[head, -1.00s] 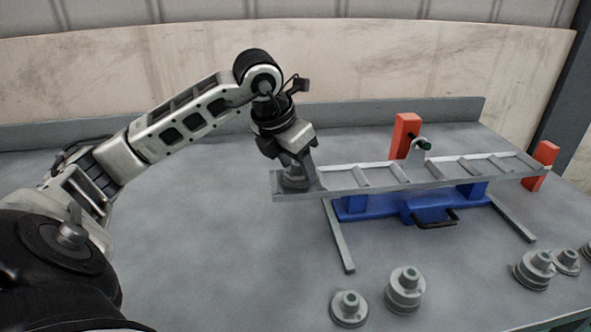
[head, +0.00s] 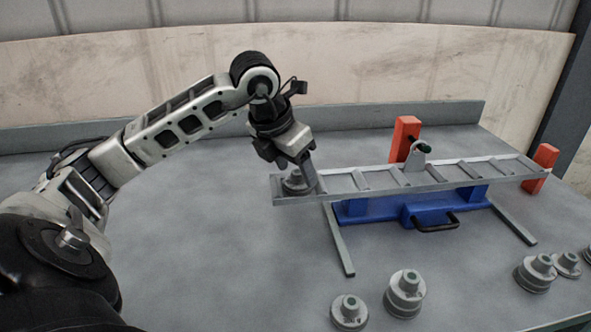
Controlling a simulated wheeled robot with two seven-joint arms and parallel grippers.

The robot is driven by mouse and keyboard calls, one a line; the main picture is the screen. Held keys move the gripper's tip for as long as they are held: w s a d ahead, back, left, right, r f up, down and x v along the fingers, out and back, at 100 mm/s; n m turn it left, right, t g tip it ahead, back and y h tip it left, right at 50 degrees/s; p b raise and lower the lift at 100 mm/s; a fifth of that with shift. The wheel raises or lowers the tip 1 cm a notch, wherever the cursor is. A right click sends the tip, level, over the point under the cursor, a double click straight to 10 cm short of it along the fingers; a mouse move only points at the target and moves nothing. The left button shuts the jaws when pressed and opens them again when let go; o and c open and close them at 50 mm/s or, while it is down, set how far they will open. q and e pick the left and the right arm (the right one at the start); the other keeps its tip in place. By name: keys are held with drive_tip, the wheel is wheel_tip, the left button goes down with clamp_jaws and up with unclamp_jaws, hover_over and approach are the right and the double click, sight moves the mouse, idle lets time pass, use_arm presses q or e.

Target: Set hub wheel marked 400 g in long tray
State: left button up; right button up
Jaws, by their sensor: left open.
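A grey hub wheel (head: 296,184) sits in the left end compartment of the long tray (head: 437,185). I cannot read a mark on it. My left gripper (head: 300,172) is open just above this wheel, with its fingers close around or beside the hub; whether they touch it I cannot tell. The tray is a long grey channel with several dividers, resting across a blue stand; its other compartments look empty. My right gripper is not in view.
Several other hub wheels stand at the front, including a small one (head: 349,311), a stacked-looking one (head: 405,293) and one at right (head: 535,273). Orange posts (head: 404,138) rise behind and right. The blue stand (head: 415,208) has a black handle. The table's left middle is clear.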

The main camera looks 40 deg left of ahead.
use_arm(q)
drive_tip(key=p+v, duration=0.1)
drive_tip(key=v, duration=0.9)
drive_tip(key=shift+s+r, duration=0.25)
